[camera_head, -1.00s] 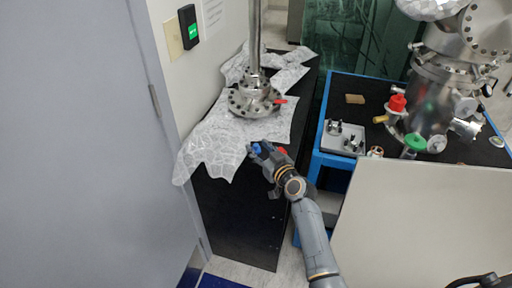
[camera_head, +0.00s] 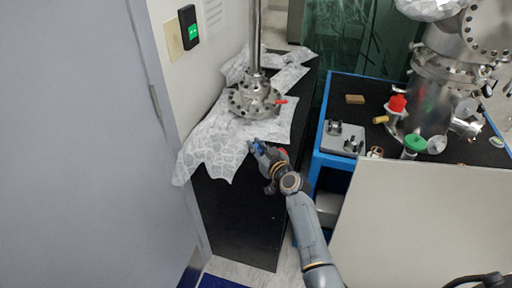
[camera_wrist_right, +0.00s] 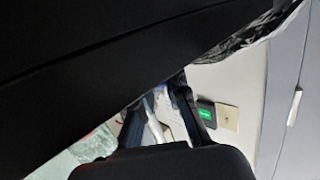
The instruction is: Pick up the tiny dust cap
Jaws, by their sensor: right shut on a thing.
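My right gripper (camera_head: 256,148) reaches over the near end of the black bench, at the edge of the patterned white sheet. It is shut on a small blue piece (camera_head: 259,146), which looks like the tiny dust cap; fingers and low resolution hide its shape. In the right wrist view, the dark fingers (camera_wrist_right: 163,103) show with a pale, bluish piece between them, mostly hidden. A small red spot (camera_head: 283,151) shows just beside my gripper; I cannot tell what it belongs to.
A steel flange with a vertical tube (camera_head: 254,99) stands on the sheet (camera_head: 212,150) behind my gripper. A blue-framed table (camera_head: 320,140) with a grey tray (camera_head: 343,140) and a steel chamber (camera_head: 431,95) stands to the right. A beige panel (camera_head: 420,220) blocks the lower right.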

